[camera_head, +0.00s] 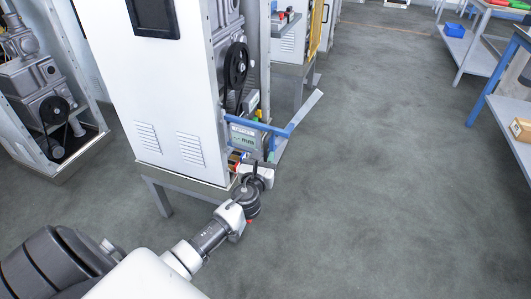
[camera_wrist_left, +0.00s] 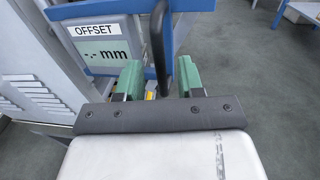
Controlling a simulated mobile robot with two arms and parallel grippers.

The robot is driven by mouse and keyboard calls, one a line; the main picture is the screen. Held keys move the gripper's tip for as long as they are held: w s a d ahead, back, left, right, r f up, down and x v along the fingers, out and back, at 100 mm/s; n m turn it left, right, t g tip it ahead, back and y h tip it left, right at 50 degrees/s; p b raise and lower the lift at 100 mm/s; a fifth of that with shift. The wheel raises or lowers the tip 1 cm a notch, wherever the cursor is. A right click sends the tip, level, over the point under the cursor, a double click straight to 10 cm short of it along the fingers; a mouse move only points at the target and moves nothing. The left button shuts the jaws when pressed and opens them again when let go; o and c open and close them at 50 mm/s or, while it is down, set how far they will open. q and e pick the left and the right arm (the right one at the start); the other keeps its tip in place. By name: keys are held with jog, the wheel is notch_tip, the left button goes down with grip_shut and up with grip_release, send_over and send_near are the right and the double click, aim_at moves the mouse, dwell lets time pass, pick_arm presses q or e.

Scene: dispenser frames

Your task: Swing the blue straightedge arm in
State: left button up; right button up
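The blue straightedge arm (camera_head: 258,125) sticks out from the front of a white dispenser cabinet (camera_head: 175,95) and bends toward the right, ending in a paler bar (camera_head: 307,107). My left gripper (camera_head: 257,170) is just below it, close to the cabinet's lower front corner. In the left wrist view, the green fingertips of my left gripper (camera_wrist_left: 158,77) are apart. A black upright handle (camera_wrist_left: 157,40) stands between them, with a gap visible on either side. Blue parts (camera_wrist_left: 190,5) show behind the handle. My right gripper is in neither view.
A display marked OFFSET (camera_wrist_left: 100,42) reads "-.- mm" beside the handle. Another machine (camera_head: 40,85) stands at the left. Benches stand at the right, one with a blue bin (camera_head: 455,30) on its lower shelf. The grey floor (camera_head: 390,170) between is clear.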

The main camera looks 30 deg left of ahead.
aim_at(265, 152)
pick_arm(q)
jog(key=shift+x, duration=1.55)
jog(key=shift+c, duration=0.3)
grip_shut()
